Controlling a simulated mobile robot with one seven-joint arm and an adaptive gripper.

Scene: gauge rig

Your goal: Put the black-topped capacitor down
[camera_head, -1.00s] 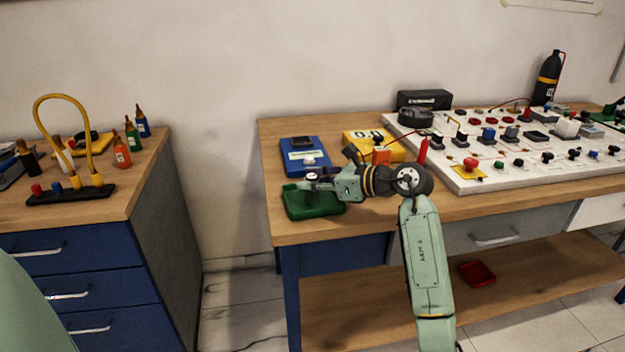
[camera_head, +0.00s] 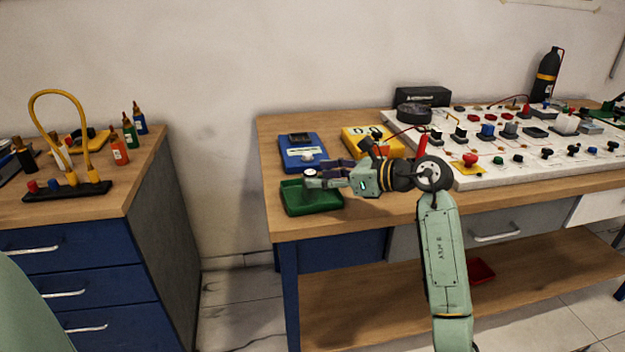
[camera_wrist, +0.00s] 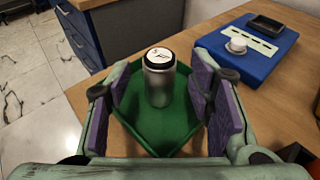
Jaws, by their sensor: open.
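The capacitor (camera_wrist: 159,78) is a grey metal can with a black-rimmed top bearing a white face with dark marks. In the wrist view it stands upright in the green tray (camera_wrist: 183,124), between my gripper's purple pads. My gripper (camera_wrist: 165,95) is open, with a gap showing on both sides of the can. In the head view my gripper (camera_head: 318,177) reaches from the right over the green tray (camera_head: 312,207). The top of the capacitor (camera_head: 310,173) shows there at the fingertips; most of its body is hidden by the fingers.
A blue meter (camera_head: 303,153) stands right behind the tray, and a yellow meter (camera_head: 372,142) stands behind my arm. The white component board (camera_head: 470,180) fills the right of the bench. A drawer cabinet (camera_head: 150,205) stands to the left across a gap.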

